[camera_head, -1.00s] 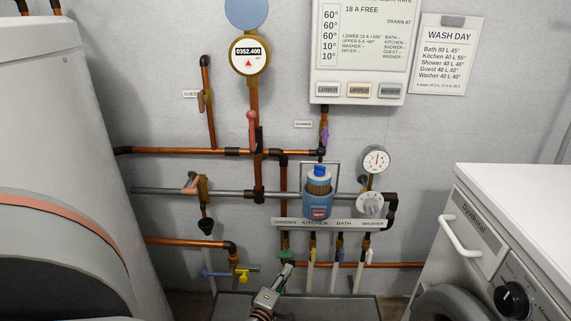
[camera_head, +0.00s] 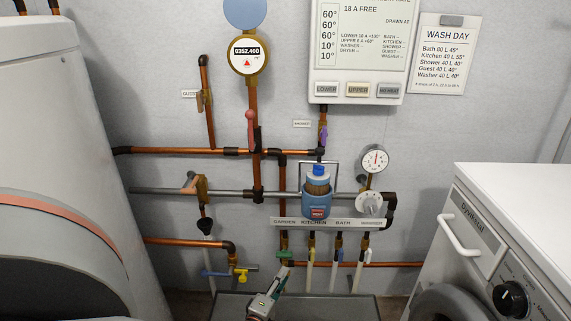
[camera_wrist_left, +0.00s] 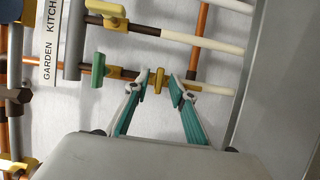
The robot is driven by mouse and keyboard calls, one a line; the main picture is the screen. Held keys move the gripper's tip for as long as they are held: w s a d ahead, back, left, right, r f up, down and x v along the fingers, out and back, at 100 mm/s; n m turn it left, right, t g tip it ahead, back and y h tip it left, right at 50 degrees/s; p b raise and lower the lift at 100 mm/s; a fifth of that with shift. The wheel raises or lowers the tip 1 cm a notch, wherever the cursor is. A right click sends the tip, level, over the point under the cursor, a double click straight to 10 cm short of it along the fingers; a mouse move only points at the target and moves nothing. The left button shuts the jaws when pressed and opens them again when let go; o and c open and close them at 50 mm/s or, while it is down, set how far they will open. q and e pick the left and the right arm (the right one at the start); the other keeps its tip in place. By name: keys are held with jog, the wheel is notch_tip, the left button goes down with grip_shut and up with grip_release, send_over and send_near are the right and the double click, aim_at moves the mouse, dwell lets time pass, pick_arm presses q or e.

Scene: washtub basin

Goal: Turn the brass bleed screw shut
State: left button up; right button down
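A small brass screw (camera_wrist_left: 159,80) shows in the left wrist view on the garden pipe, beyond the green handle (camera_wrist_left: 97,70). I take it to be the bleed screw. My left gripper (camera_wrist_left: 160,83) is open, with one teal-and-grey finger on each side of the screw. Gaps seem to show on both sides; I cannot tell any contact. In the head view my left gripper (camera_head: 279,276) is low in the middle, just below the green garden handle (camera_head: 284,254), and the screw cannot be made out there. My right gripper is not in view.
Several white-ended outlet pipes stand right of the gripper, under the label strip (camera_head: 330,223). A yellow drain valve (camera_head: 241,273) is to its left. A grey basin (camera_head: 340,306) lies below. A white washer (camera_head: 520,200) stands at the right.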

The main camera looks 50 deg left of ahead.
pick_arm(q)
jog(key=shift+v, duration=2.75)
jog(key=shift+d+r, duration=0.1)
jog(key=shift+r, duration=0.05)
